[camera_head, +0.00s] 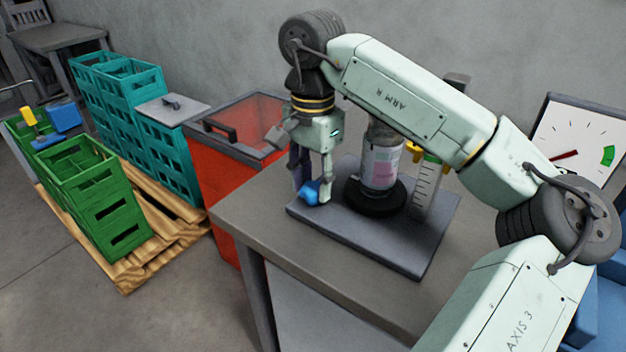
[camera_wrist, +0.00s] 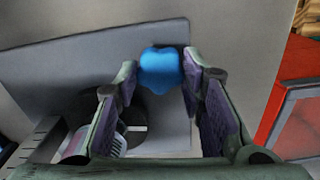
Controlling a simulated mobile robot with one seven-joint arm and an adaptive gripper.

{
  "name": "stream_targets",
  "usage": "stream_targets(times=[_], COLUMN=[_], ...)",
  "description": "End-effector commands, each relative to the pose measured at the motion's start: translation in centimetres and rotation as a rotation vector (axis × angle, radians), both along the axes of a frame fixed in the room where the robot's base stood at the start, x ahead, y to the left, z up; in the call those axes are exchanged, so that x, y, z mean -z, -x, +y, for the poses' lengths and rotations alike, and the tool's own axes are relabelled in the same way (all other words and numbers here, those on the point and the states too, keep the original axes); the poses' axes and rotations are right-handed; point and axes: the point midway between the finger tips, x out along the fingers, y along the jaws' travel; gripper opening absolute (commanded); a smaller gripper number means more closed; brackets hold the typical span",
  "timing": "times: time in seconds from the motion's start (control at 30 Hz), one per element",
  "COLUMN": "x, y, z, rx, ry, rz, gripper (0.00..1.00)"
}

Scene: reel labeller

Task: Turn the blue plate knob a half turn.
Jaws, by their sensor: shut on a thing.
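The blue plate knob (camera_head: 309,192) sits at the left end of the dark grey base plate (camera_head: 370,236) of the reel labeller. It is a small lobed knob, and it fills the gap between the fingertips in the wrist view (camera_wrist: 161,70). My gripper (camera_head: 312,196) points down from above and is shut on the knob, one finger on each side. In the wrist view my fingertips (camera_wrist: 160,76) touch the knob's sides. A labelled clear cylinder (camera_head: 379,166) stands on a black round base (camera_head: 375,197) to the right of the knob.
A white graduated scale (camera_head: 424,188) stands right of the cylinder. A red bin (camera_head: 228,168) with a handled lid is left of the table (camera_head: 256,222). A dial board (camera_head: 581,135) is at the right. Green and teal crates (camera_head: 98,200) stand on a pallet. The table's front left is clear.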

Motion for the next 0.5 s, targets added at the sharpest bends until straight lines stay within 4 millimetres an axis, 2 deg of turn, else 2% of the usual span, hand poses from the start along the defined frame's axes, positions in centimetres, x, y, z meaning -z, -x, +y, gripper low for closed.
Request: stream_targets(times=[0.2,0.5], x=[-0.16,-0.19], y=[-0.13,-0.12], z=[0.09,0.09], rx=[-0.09,-0.133], ry=[-0.004,-0.004], rz=[-0.006,-0.006], gripper=[0.08,0.08])
